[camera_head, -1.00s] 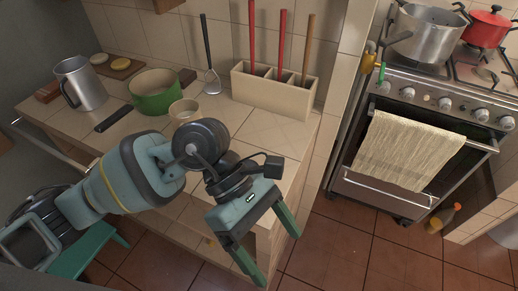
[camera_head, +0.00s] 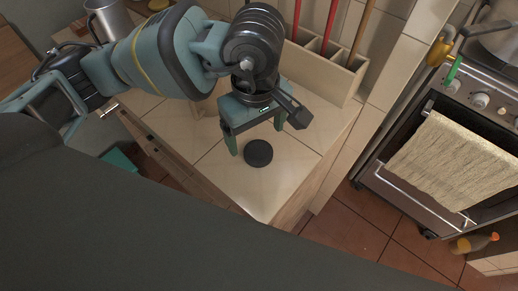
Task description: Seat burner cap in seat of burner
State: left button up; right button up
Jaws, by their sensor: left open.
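A black round disc, which looks like the burner cap (camera_head: 258,153), lies flat on the tiled counter (camera_head: 232,180) near its front right corner. My left gripper (camera_head: 257,137) is open, pointing down, with its green fingers just behind the cap in the picture. I cannot tell whether the fingers touch it. The stove (camera_head: 480,100) stands at the right, mostly cut off by the frame edge. The burner and its seat are out of view. My right gripper is not in view.
A divided box (camera_head: 334,76) holding upright red and wooden handles stands behind the gripper. A metal jug (camera_head: 113,18) is at the back left. A towel (camera_head: 450,160) hangs on the oven door. A floor gap separates counter and stove.

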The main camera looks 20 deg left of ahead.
aim_at(258, 151)
pick_arm(q)
jog(key=shift+w+d+f, duration=0.1)
jog(key=shift+w+f, duration=0.05)
jog(key=shift+f, duration=1.4)
jog(key=shift+w+f, duration=0.15)
jog(key=shift+f, duration=1.4)
jog(key=c, duration=1.1)
jog(key=shift+r, duration=0.1)
